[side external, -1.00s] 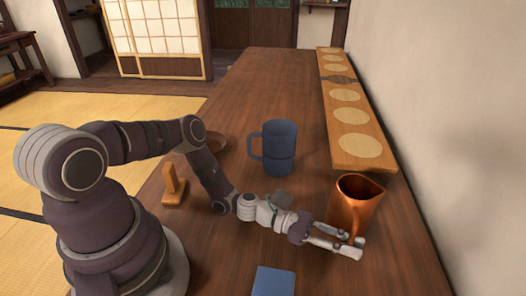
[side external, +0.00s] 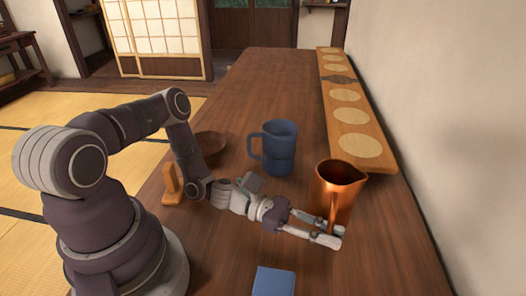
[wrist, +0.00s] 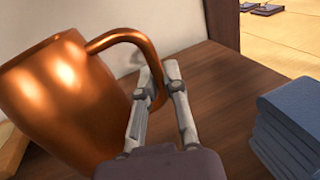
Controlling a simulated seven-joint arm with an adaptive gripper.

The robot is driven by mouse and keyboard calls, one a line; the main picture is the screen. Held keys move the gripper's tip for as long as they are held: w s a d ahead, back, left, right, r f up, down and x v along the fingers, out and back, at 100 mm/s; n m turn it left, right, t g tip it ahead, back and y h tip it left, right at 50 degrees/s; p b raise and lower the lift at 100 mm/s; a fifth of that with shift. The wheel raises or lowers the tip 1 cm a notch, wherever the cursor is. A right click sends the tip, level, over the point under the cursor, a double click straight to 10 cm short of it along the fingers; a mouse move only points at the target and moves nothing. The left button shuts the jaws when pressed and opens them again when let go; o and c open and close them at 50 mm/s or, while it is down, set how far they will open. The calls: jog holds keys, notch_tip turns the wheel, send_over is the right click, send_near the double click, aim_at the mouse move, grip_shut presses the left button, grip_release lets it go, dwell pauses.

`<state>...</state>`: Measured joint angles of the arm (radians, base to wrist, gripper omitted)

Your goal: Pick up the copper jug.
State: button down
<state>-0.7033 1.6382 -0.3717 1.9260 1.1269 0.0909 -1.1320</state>
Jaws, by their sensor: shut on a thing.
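The copper jug (side external: 340,184) is at the right of the table in the side external view, upright or nearly so. It fills the left of the wrist view (wrist: 62,98), with its handle (wrist: 128,38) curving toward my fingers. My gripper (side external: 333,236) is shut on the lower part of that handle; in the wrist view the two fingers (wrist: 160,88) close on either side of it. The jug appears held slightly above the table, though its base is partly hidden behind my gripper.
A blue mug (side external: 279,148) stands left of the jug, with a brown bowl (side external: 210,146) beyond my arm. A wooden stand (side external: 172,188) is beside the arm. A blue stack (wrist: 290,125) lies at the near edge. A long board (side external: 375,163) runs along the wall.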

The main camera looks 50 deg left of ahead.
jog(key=s+a, duration=0.2)
jog(key=s, duration=0.1)
jog(key=s+a, duration=0.2)
jog(key=s, duration=0.1)
jog(key=s+a+r, duration=0.1)
jog(key=s+a, duration=0.1)
jog(key=s, duration=0.2)
jog(key=shift+r, duration=0.1)
jog(key=shift+s, duration=0.1)
dwell(2.1)
